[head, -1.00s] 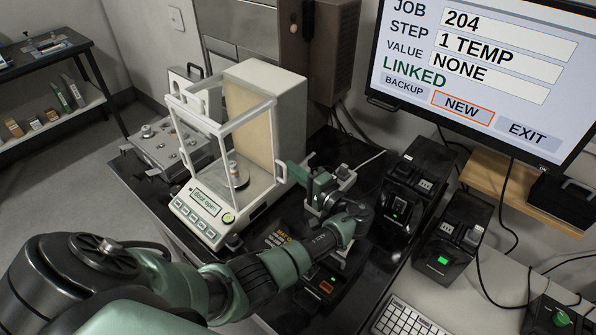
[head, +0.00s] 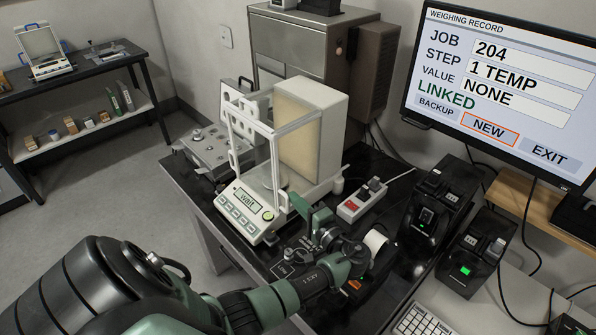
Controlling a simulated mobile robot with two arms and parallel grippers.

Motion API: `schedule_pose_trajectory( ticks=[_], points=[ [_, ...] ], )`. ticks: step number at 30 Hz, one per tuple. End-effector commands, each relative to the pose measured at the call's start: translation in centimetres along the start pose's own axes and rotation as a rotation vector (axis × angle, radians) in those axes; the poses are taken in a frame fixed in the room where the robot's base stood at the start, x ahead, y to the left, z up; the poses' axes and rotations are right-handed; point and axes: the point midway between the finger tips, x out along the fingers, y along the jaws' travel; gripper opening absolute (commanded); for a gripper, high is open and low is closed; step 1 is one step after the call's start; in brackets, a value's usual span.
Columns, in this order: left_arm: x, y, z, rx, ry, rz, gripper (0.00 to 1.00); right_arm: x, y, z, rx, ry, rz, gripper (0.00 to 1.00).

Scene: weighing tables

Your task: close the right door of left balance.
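The left balance (head: 243,212) is white, with a clear, white-framed draft shield and a tall housing behind it. Its display reads "wait". The right door's frame (head: 275,160) shows at the right side of the chamber; whether it is fully shut I cannot tell. A small object inside the chamber is mostly hidden by the frame. My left gripper (head: 309,209) is at the balance's right side, low, with its green fingers close to the door's front edge. Contact and the finger gap are unclear. My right gripper is out of view.
A power strip (head: 362,199) and a printer with a paper roll (head: 376,242) stand right of the balance. Two black devices (head: 436,205) are farther right, under the monitor (head: 500,90). A grey weight box (head: 210,146) stands left of the balance.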

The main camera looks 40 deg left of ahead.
Motion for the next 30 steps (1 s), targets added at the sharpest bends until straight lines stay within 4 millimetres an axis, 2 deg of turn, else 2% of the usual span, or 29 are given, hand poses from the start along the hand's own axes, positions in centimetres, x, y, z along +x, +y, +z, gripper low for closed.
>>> schedule_pose_trajectory(
  ticks=[8,11,21,25,30],
  points=[
    [-0.2,0.6,0.4,0.008,-0.01,0.006,0.0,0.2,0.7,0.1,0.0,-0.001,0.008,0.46],
    [-1.2,0.8,0.3,0.007,-0.008,0.008,0.0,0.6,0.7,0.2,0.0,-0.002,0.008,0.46],
    [-6.8,0.6,-0.2,0.005,0.001,0.006,0.0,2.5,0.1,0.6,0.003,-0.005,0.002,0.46],
    [-7.7,0.4,-0.2,0.004,0.002,0.003,0.0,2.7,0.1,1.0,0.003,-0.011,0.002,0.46],
    [-7.9,0.2,-0.3,0.004,0.002,0.001,0.0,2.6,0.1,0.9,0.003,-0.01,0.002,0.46]
  ],
)
